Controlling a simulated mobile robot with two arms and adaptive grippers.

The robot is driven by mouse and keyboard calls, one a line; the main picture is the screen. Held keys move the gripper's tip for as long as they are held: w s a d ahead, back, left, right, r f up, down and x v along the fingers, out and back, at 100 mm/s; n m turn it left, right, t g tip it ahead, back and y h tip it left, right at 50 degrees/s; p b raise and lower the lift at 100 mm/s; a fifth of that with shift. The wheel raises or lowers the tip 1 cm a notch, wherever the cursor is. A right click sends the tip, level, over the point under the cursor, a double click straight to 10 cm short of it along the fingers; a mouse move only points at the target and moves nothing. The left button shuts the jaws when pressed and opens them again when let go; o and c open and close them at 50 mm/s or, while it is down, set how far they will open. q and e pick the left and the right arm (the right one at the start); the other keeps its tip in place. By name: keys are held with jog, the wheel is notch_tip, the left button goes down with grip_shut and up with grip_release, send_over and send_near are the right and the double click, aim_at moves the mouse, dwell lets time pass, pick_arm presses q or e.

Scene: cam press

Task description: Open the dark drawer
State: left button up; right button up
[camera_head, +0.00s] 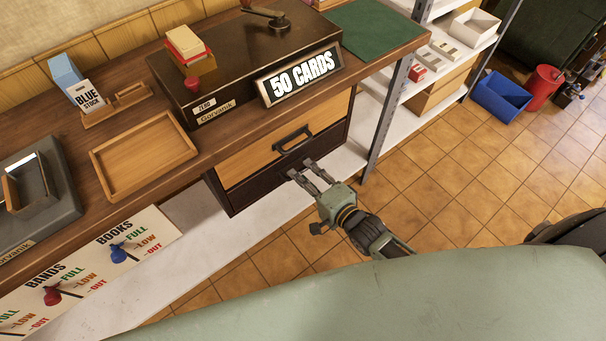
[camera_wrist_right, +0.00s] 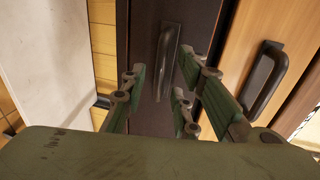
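The dark drawer (camera_head: 250,190) is the lower of two drawers under the wooden bench and looks shut. Its dark bar handle (camera_wrist_right: 169,60) shows in the right wrist view on the dark front (camera_wrist_right: 145,35). In the head view my gripper covers that handle. My right gripper (camera_head: 304,171) is open at the drawer front. In the wrist view its green fingers (camera_wrist_right: 160,82) stand on either side of the handle, spread apart and not closed on it. Whether they touch the handle I cannot tell. My left gripper is not in view.
The light wooden drawer (camera_head: 245,160) with its own dark handle (camera_head: 293,140) sits just above. A press with a "50 CARDS" sign (camera_head: 300,76) and a wooden tray (camera_head: 144,155) stand on the bench. Shelving with a grey post (camera_head: 387,120) is right. Tiled floor (camera_head: 440,170) in front is clear.

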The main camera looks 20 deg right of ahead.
jog(key=shift+w+a+f, duration=0.15)
jog(key=shift+w+a, duration=0.1)
jog(key=shift+w, duration=0.25)
grip_shut()
